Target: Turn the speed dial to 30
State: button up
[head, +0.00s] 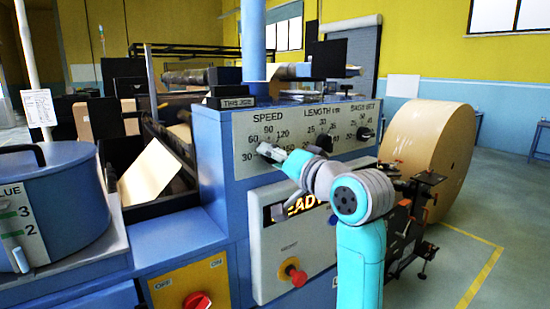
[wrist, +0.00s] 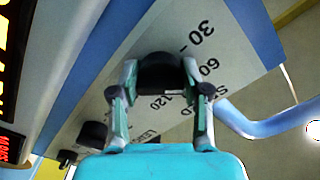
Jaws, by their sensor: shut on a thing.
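The speed dial (wrist: 162,74) is a black round knob on the pale panel (head: 310,128), under the word SPEED, with printed numbers including 30, 60, 90 and 120 around it. My gripper (wrist: 160,68) has one finger on each side of the knob and is shut on it. In the head view, my gripper (head: 268,152) reaches the dial from the lower right and hides most of it. The printed 30 (wrist: 202,32) shows in the wrist view, above and right of the knob. I cannot tell which number the dial points to.
The length dial (head: 324,143) and another black dial (head: 363,133) sit to the right on the same panel. Below are a lit display, a red knob (head: 296,276) and a red ON/OFF switch (head: 197,301). A large kraft roll (head: 412,140) stands at the right.

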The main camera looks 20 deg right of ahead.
jog(key=shift+n, duration=0.3)
jog(key=n, duration=0.4)
jog(key=shift+d, duration=0.1)
jog(key=shift+f+n, duration=0.1)
jog(key=shift+n, duration=2.1)
jog(key=o, duration=1.1)
jog(key=shift+o, duration=0.2)
jog(key=shift+s+d, duration=0.1)
